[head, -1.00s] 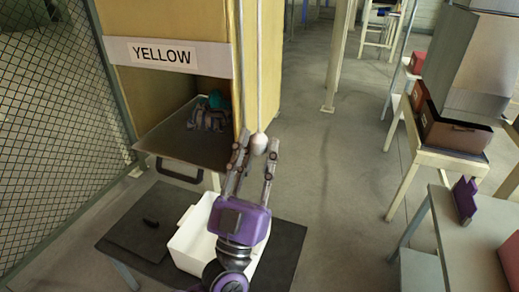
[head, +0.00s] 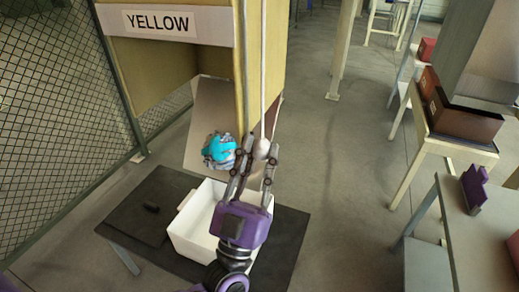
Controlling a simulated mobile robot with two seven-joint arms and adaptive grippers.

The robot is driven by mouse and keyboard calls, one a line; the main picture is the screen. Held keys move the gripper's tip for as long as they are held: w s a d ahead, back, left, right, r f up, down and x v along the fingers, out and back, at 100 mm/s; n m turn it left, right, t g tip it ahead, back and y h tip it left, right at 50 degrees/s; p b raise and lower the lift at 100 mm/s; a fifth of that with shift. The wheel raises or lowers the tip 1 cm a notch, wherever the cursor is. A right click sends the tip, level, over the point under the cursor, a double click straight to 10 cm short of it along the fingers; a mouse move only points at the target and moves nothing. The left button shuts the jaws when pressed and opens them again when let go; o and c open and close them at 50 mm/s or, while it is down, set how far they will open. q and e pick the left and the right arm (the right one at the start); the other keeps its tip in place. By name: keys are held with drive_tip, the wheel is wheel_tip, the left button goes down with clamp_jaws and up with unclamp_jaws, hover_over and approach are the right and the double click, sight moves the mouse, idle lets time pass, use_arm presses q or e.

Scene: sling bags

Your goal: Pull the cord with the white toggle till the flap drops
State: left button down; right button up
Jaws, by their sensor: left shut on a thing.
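The white toggle (head: 262,148) hangs on a pale cord (head: 264,75) beside the yellow cabinet (head: 262,30) marked YELLOW. My left gripper (head: 257,160) is shut on the toggle, with its fingers on either side of it. The flap (head: 208,112) hangs steeply down from the cabinet opening. A bundle with turquoise and patterned cloth (head: 219,150) is at the flap's lower end, above the white bin (head: 191,225). I cannot tell whether the bundle still touches the flap. My right gripper is not in view.
A wire mesh fence (head: 60,130) is at the left. Tables with boxes (head: 462,120) stand at the right. The floor between is clear.

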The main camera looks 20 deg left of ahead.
use_arm(q)
drive_tip(key=c, duration=1.7)
unclamp_jaws()
drive_tip(key=shift+d, duration=0.3)
drive_tip(key=shift+c, duration=0.2)
drive_tip(key=shift+o, duration=0.4)
drive_tip(key=shift+d, duration=0.15)
drive_tip(key=shift+s+a+f, duration=0.1)
drive_tip(key=shift+a, duration=0.1)
drive_tip(key=shift+s+f, duration=0.2)
drive_tip(key=shift+f, duration=0.05)
drive_tip(key=v, duration=1.1)
